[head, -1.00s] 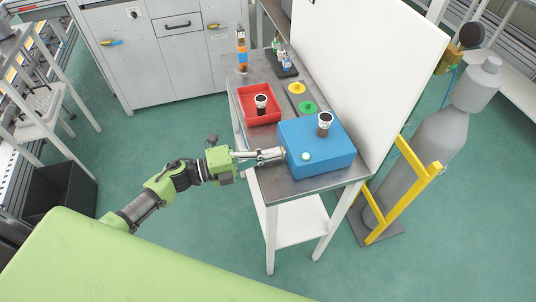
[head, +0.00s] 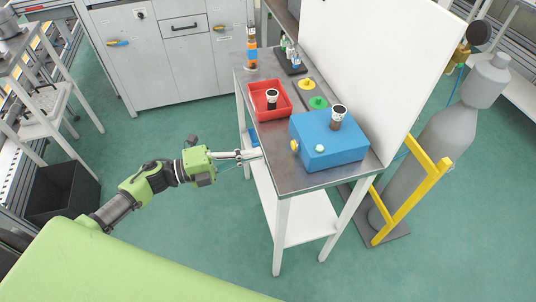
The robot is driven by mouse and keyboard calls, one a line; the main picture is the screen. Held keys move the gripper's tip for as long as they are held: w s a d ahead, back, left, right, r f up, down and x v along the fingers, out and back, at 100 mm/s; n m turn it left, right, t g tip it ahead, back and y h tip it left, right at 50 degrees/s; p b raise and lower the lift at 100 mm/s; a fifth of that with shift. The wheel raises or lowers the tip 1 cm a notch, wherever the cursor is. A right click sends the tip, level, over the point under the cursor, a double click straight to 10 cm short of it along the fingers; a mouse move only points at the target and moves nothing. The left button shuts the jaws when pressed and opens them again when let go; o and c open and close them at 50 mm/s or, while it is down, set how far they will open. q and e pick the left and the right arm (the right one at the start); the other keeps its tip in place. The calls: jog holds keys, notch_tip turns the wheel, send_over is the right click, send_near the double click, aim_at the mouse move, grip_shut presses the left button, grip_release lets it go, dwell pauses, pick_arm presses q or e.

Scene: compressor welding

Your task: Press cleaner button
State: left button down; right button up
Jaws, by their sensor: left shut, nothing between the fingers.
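The blue box (head: 325,152), which looks like the cleaner, stands on the front end of the metal-topped table. A yellow round button (head: 294,146) shows on its left side, and a pale round knob (head: 319,148) sits near its front top edge. A dark-topped cylinder (head: 338,117) stands on the box. My left gripper (head: 256,153) is shut and empty, left of the box at the table's left edge, pointing toward the box with a gap between them. My right gripper is not in view.
A red tray (head: 286,110) holding a small cup (head: 272,97) sits behind the box. Green (head: 318,103) and yellow (head: 306,84) discs lie near the white panel (head: 375,70). A gas cylinder (head: 440,150) stands at right.

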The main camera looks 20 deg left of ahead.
pick_arm(q)
jog(key=shift+b+v, duration=0.55)
jog(key=shift+v, duration=1.9)
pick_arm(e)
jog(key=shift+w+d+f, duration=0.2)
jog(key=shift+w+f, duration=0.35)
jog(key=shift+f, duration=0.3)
pick_arm(q)
jog(key=shift+a, duration=0.1)
jog(key=shift+f, duration=0.1)
